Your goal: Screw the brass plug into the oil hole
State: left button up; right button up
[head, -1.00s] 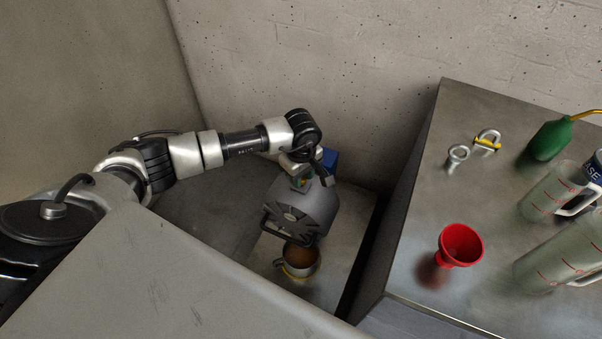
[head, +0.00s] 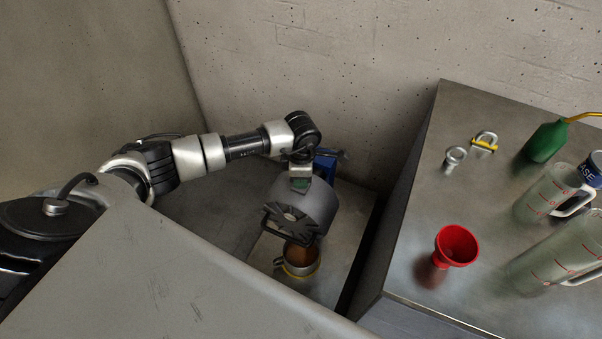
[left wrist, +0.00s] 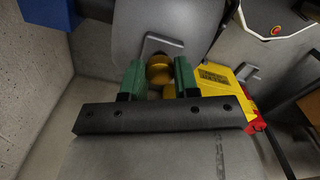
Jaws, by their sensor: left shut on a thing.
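In the left wrist view, the green fingertips of my left gripper (left wrist: 159,80) are shut on a rounded brass plug (left wrist: 158,70). The plug is right by a small plate on the grey rounded housing (left wrist: 185,25). I cannot tell how far it is in the oil hole, which is hidden. In the head view, my left gripper (head: 300,184) points down at the top of the finned grey housing (head: 306,207), and the plug is hidden there. My right gripper is not in view.
A cup of brown liquid (head: 299,257) stands below the housing. A blue part (head: 325,163) is behind the gripper. A yellow part with a red end (left wrist: 225,88) is close beside the fingers. The right bench holds a red funnel (head: 456,245), green oil can (head: 546,141) and clear jugs (head: 545,194).

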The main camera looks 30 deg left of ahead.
pick_arm(q)
jog(key=n+p, duration=0.1)
jog(key=n, duration=0.3)
jog(key=shift+r+n, duration=0.15)
jog(key=shift+n, duration=0.25)
jog(key=n+p, duration=0.1)
jog(key=n, duration=0.1)
jog(key=shift+n, duration=0.4)
jog(key=n+p, duration=0.1)
jog(key=n, duration=0.3)
jog(key=shift+p, duration=0.3)
jog(key=shift+n, duration=1.2)
